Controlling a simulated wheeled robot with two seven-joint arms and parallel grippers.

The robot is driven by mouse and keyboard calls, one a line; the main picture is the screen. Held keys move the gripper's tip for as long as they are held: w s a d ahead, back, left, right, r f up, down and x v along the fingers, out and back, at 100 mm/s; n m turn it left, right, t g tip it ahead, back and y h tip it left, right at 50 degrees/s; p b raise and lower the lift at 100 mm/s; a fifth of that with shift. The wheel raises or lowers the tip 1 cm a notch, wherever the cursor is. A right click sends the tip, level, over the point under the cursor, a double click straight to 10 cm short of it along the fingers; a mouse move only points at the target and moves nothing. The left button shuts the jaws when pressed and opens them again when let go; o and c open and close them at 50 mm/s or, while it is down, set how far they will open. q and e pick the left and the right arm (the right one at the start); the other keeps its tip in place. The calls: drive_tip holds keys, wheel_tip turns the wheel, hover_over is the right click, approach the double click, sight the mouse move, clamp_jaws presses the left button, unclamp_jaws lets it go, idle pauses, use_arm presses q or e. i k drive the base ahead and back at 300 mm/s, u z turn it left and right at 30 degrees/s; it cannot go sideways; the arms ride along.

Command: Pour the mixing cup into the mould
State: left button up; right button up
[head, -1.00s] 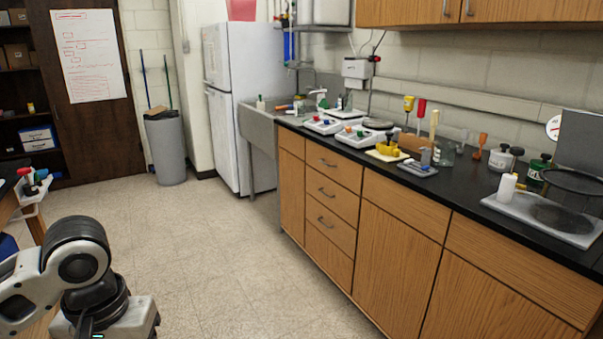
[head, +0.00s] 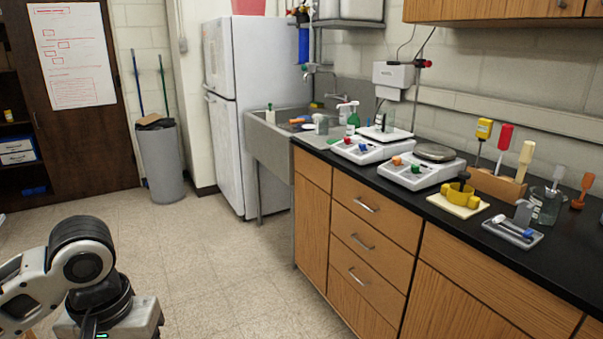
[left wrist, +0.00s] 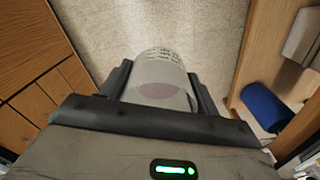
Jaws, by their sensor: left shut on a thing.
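My left gripper (left wrist: 159,76) is shut around a clear, round cup (left wrist: 162,67) with printed marks on its side and something pinkish inside; I take it to be the mixing cup. In the head view only my left arm shows, at the lower left; the cup is out of that view. A yellow, open-topped piece (head: 461,193), possibly the mould, sits on a cream square (head: 454,207) near the counter's front edge. It is well to the right of my left arm. My right gripper is not in view.
The black counter (head: 400,187) holds two white balances (head: 421,172), a tool rack (head: 493,184), a small grey tray (head: 512,233) and a glass beaker (head: 546,207). The floor before the wooden cabinets is clear. A blue roll (left wrist: 266,106) shows in the left wrist view.

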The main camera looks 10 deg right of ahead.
sight(466, 198)
drive_tip(key=z, duration=0.65)
drive_tip(key=i, duration=0.75)
drive_tip(key=z, duration=1.3)
drive_tip(key=i, duration=0.85)
drive_tip(key=z, duration=0.15)
